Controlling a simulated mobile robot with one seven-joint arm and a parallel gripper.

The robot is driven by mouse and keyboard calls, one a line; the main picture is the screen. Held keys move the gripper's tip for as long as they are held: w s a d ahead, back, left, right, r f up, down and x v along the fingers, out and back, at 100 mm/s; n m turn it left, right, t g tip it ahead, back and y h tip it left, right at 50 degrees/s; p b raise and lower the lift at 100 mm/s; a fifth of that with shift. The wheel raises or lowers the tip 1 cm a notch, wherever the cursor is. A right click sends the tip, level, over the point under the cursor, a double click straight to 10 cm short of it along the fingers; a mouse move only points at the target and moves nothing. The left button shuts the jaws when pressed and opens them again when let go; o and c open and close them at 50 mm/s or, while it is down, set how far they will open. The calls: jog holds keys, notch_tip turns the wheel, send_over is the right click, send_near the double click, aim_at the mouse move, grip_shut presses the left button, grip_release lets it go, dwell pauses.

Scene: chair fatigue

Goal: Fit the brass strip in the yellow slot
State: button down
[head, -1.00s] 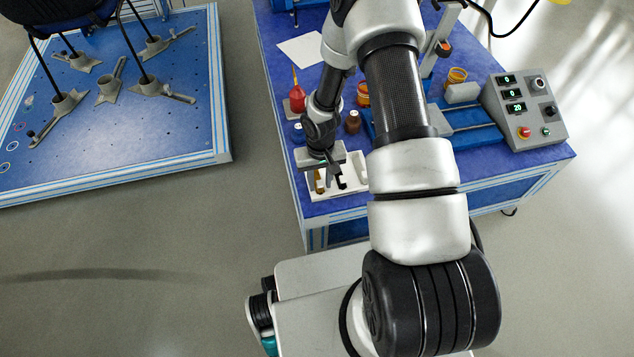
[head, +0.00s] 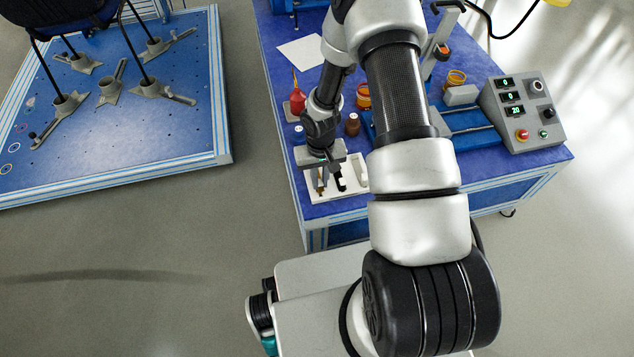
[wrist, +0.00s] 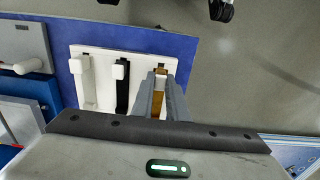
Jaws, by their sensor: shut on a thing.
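My gripper (wrist: 162,92) points down at a white holder board (wrist: 95,62) near the front left corner of the blue bench. Its fingers are shut on the brass strip (wrist: 158,103), which shows brown-gold between them at the board's right part. The strip appears to be still at its place on the board; I cannot tell if it is lifted. A black strip (wrist: 122,92) and a white strip (wrist: 86,85) lie beside it on the board. In the head view my gripper (head: 321,182) covers most of the brass strip. I cannot make out a yellow slot.
On the bench, a red bottle (head: 297,103), a brown bottle (head: 352,124) and orange-ringed jars (head: 456,79) stand behind the board. A grey control box (head: 525,115) is at right. A blue platform (head: 120,130) with chair legs stands at left, across a floor gap.

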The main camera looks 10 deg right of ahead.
jog(key=shift+r, duration=0.2)
jog(key=shift+r+p, duration=1.4)
jog(key=shift+r, duration=0.6)
jog(key=shift+d, duration=0.1)
